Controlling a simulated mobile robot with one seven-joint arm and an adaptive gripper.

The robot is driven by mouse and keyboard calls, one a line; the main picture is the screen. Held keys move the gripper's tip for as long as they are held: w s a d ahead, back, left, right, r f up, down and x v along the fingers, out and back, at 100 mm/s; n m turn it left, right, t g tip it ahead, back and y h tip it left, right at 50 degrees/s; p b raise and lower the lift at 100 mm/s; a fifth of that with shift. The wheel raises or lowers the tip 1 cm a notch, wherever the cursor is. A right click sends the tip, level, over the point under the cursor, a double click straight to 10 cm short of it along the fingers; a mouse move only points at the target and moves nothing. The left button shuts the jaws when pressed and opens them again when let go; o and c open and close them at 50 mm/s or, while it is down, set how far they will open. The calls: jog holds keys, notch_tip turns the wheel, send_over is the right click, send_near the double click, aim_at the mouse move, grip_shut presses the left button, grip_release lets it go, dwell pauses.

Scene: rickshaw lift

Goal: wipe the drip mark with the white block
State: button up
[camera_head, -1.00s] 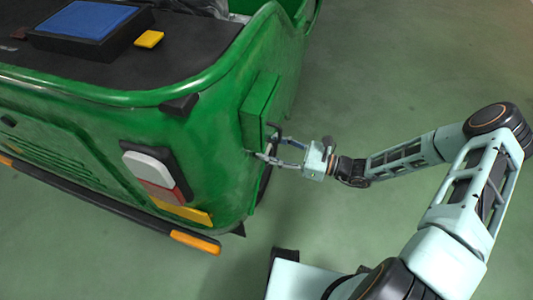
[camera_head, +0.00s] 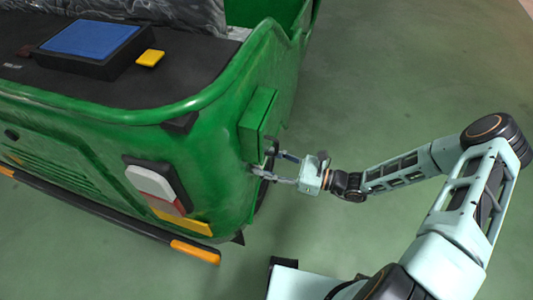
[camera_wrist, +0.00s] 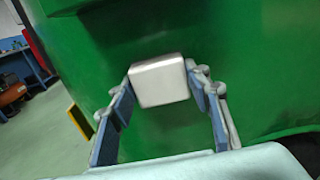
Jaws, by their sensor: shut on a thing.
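My gripper (camera_head: 265,163) is at the side of the green rickshaw (camera_head: 205,150), just below a green box on its wall. In the wrist view my gripper (camera_wrist: 160,88) is shut on the white block (camera_wrist: 158,82), one finger on each side. The block is in front of the green panel (camera_wrist: 225,40); I cannot tell whether it touches it. The block is not clear in the head view. I cannot make out the drip mark for certain; the panel behind the block has dark shading.
The green box (camera_head: 258,122) juts out just above my gripper. A tail light (camera_head: 155,187) and a black bumper bar with an orange end (camera_head: 195,251) are at the lower left. The floor (camera_head: 400,70) to the right is clear. A blue workbench (camera_wrist: 25,68) stands far off.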

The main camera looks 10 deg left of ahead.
jog(key=shift+s+a+r, duration=0.1)
jog(key=shift+s+a, duration=0.1)
jog(key=shift+s, duration=0.2)
jog(key=shift+r+p, duration=0.7)
jog(key=shift+r, duration=0.1)
jog(key=shift+w+d+f+b, duration=0.15)
jog(key=shift+w+b, duration=0.1)
jog(key=shift+w, duration=0.45)
jog(key=shift+w+d+r+b, duration=0.1)
jog(key=shift+w+b, duration=0.1)
jog(key=shift+w, duration=0.45)
jog(key=shift+w+d+f+b, duration=0.15)
jog(key=shift+w+b, duration=0.1)
jog(key=shift+w, duration=0.45)
jog(key=shift+d, duration=0.1)
jog(key=shift+s+d, duration=0.15)
jog(key=shift+d, duration=1.3)
jog(key=shift+s+d, duration=0.1)
jog(key=shift+d, duration=1.35)
jog(key=shift+s+d, duration=0.1)
jog(key=shift+d, duration=1.4)
